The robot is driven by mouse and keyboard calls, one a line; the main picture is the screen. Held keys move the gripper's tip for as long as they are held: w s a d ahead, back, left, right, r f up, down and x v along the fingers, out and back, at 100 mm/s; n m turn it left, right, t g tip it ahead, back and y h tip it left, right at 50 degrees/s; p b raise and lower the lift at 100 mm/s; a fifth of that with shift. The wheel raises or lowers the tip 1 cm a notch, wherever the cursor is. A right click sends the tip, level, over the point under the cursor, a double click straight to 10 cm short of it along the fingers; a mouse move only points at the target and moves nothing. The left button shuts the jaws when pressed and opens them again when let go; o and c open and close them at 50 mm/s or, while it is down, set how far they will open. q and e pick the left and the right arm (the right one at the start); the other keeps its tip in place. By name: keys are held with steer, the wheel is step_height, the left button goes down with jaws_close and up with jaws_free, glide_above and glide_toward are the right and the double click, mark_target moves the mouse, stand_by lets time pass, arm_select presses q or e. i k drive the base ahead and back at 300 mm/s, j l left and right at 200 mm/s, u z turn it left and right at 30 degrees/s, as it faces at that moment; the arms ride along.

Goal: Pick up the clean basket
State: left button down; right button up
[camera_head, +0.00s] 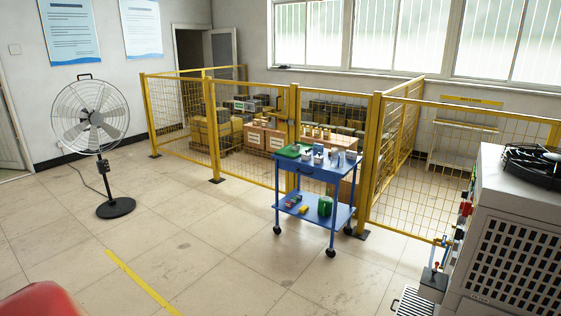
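I cannot pick out a clean basket for certain. A dark object with a black rim and slats (535,163) lies on top of the grey machine at the right; I cannot tell whether it is a basket. A small wire-like rack or grate (410,302) shows at the bottom edge, left of the machine, partly cut off. A blue cart (290,213) carries small items on its top and lower shelf, too small to identify surely. Neither of my grippers is in view.
The grey machine (515,240) fills the right side. A yellow mesh fence (250,135) stands behind the cart, with boxes beyond it. A standing fan (95,125) is at the left. A red rounded surface (42,300) shows bottom left. The middle floor is clear.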

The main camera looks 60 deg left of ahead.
mark_target(318, 159)
steer(key=i+j+u, duration=0.15)
steer(key=j+u, duration=0.15)
steer(key=i+j+u, duration=0.35)
steer(key=j, duration=0.15)
steer(key=i+j+u, duration=0.1)
steer(key=j+u, duration=0.2)
steer(key=i+j+u, duration=0.2)
steer(key=i+j, duration=1.3)
steer(key=i, duration=0.15)
